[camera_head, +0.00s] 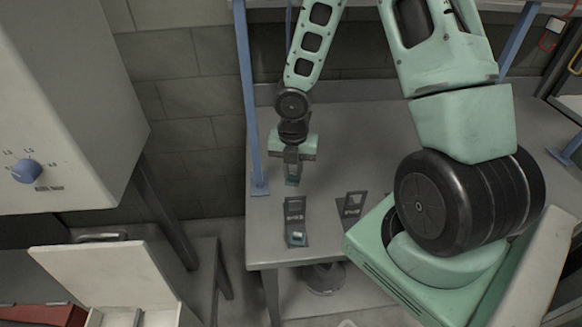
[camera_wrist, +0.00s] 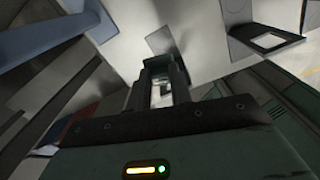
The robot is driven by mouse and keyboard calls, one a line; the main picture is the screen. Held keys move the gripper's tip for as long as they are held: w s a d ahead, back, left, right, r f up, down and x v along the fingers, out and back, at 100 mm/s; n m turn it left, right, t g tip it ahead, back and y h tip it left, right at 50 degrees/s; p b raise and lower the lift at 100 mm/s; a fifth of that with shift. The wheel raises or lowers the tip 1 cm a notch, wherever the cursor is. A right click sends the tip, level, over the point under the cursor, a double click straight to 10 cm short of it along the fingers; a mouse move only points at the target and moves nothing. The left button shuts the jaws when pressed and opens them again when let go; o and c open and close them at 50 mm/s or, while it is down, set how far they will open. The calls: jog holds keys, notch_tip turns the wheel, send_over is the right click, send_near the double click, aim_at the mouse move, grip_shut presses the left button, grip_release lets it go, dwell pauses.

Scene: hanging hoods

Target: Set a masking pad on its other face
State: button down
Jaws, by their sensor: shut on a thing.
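My gripper (camera_head: 292,168) points down above the left part of the grey table, near the blue post. It is shut on a small dark masking pad (camera_head: 293,179), mostly hidden by the fingers. In the wrist view the dark fingers (camera_wrist: 160,85) close on a dark piece (camera_wrist: 157,62) beyond them; which face it shows I cannot tell. A second dark pad (camera_head: 295,216) with pale lettering and a square window lies on the table below the gripper. A third dark pad (camera_head: 350,208) lies to its right. One pad with a square window shows in the wrist view (camera_wrist: 262,40).
The grey table (camera_head: 330,150) is mostly clear behind the pads. A blue post (camera_head: 250,110) stands close left of my gripper. A white hood (camera_head: 65,110) with a blue knob hangs at left. A pale open box (camera_head: 110,275) stands lower left.

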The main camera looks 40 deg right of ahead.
jog(key=shift+f+b, duration=5.8)
jog(key=shift+b, duration=0.2)
jog(key=shift+w+d+p, duration=0.1)
jog(key=shift+d+p, duration=0.05)
jog(key=shift+p, duration=0.2)
jog(key=shift+f, duration=0.2)
jog(key=c, duration=1.2)
grip_release()
